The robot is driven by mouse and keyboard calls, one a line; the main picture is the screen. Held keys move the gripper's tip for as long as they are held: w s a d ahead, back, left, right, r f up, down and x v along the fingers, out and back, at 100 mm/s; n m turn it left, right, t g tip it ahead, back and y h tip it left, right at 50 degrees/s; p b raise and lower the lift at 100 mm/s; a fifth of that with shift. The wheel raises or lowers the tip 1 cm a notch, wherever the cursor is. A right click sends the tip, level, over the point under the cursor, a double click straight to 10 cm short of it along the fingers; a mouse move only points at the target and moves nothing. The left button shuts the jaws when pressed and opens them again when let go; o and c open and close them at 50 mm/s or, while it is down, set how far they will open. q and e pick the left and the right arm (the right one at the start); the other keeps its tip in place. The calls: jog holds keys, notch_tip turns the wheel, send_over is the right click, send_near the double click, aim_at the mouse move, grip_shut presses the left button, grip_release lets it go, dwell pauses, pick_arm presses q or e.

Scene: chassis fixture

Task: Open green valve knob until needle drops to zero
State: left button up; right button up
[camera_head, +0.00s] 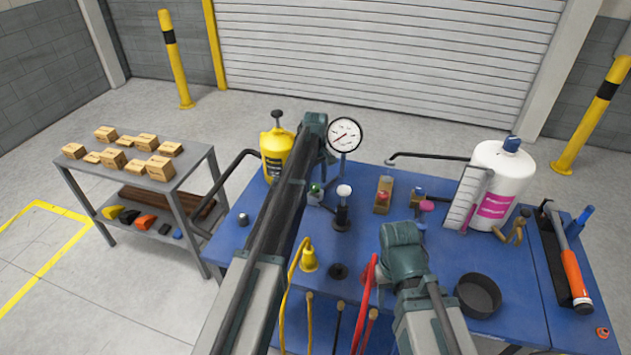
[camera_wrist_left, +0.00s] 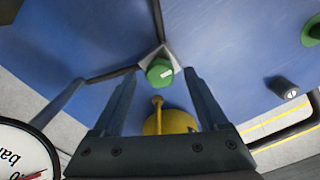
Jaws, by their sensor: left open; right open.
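The green valve knob (camera_head: 316,189) sits on the blue table behind my left arm; it also shows in the left wrist view (camera_wrist_left: 160,71), with a white mark. My left gripper (camera_head: 327,158) is open, its fingers pointing down above the knob. In the wrist view the knob appears between the fingertips (camera_wrist_left: 161,82), with no contact visible. The pressure gauge (camera_head: 345,134) stands just right of the left gripper, its red needle toward the lower left; its face is partly cut off in the wrist view (camera_wrist_left: 22,152). My right gripper (camera_head: 402,240) is over the table, its fingers mostly hidden.
A yellow jug (camera_head: 276,152) stands left of my left arm. A white-topped black plunger (camera_head: 342,205) is close right of the knob. A large white bottle (camera_head: 502,172), a black bowl (camera_head: 478,295) and a hammer (camera_head: 572,270) are on the right.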

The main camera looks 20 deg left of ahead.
aim_at(315, 186)
pick_arm(q)
notch_tip(315, 186, up, 13)
jog(key=p, duration=1.1)
jog(key=shift+f+p, duration=0.2)
jog(key=shift+p, duration=0.2)
jog(key=shift+s, duration=0.1)
jog(key=s+d+m, duration=0.3)
jog(key=s+m, duration=0.2)
jog(key=s, duration=1)
jog(key=s+d+m, duration=0.2)
jog(key=s+m, duration=0.4)
jog(key=s, duration=0.9)
jog(key=s+d+f+m+y+b, duration=0.1)
jog(key=s+d+f+m+b, duration=0.3)
jog(key=d+f+b, duration=0.6)
jog(key=shift+s+d+f, duration=0.2)
jog(key=shift+s+d, duration=0.55)
jog(key=shift+s, duration=0.35)
